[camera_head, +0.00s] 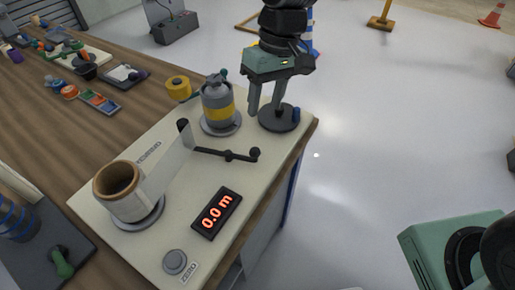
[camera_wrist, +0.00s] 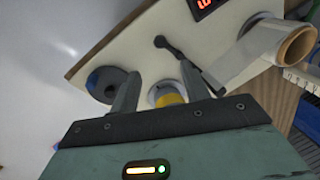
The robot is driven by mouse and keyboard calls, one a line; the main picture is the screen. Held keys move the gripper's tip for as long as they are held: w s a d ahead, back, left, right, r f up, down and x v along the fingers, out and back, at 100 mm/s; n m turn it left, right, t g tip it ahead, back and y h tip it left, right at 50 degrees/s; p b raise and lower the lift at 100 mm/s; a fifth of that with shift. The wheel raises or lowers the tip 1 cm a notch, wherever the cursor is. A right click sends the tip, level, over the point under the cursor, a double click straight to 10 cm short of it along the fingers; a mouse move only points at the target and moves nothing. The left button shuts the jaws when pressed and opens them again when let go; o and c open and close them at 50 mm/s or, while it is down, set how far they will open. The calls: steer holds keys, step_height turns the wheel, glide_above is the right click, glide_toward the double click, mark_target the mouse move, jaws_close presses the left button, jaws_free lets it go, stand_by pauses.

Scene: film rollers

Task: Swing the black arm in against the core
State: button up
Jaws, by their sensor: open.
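The black arm (camera_head: 228,155) is a thin bar with a knob at its right end, lying over the pale board; it also shows in the wrist view (camera_wrist: 179,54). A brown cardboard core (camera_head: 117,179) stands at the board's near left, with pale film (camera_head: 167,167) running from it to a black post. A grey cylinder with a yellow band (camera_head: 218,103) stands on a round plate behind the arm; I cannot tell which one the task calls the core. My gripper (camera_head: 265,103) is open and empty, pointing down near the cylinder's right side, apart from the black arm.
A dark disc (camera_head: 278,120) with a blue piece sits at the board's right corner, close to my fingers. A display (camera_head: 216,213) reads 0.0 m, with a grey button (camera_head: 175,262) nearby. A yellow roll (camera_head: 178,88) lies behind.

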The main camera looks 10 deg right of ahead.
mark_target(256, 149)
steer(key=f, duration=0.5)
steer(key=s+a+f, duration=0.1)
steer(key=f, duration=0.3)
steer(key=a+f, duration=0.1)
steer(key=f, duration=0.4)
steer(key=shift+s+a+f+p, duration=0.25)
steer(key=shift+s+f+p, duration=0.05)
steer(key=shift+f+p, duration=0.05)
jaws_close()
steer(key=shift+s, duration=0.1)
steer(key=s+m, duration=0.1)
steer(key=m, duration=0.1)
steer(key=s+a+m, duration=0.1)
steer(key=m, duration=0.1)
steer(key=shift+a+t, duration=0.15)
steer(key=shift+t, duration=0.25)
steer(key=shift+s+a+m+t, duration=0.15)
steer(key=shift+s+a+m, duration=0.15)
steer(key=shift+m, duration=0.5)
steer(key=shift+s+a+m+t, duration=0.2)
steer(key=shift+a+m, duration=0.2)
steer(key=shift+m, duration=0.4)
jaws_free()
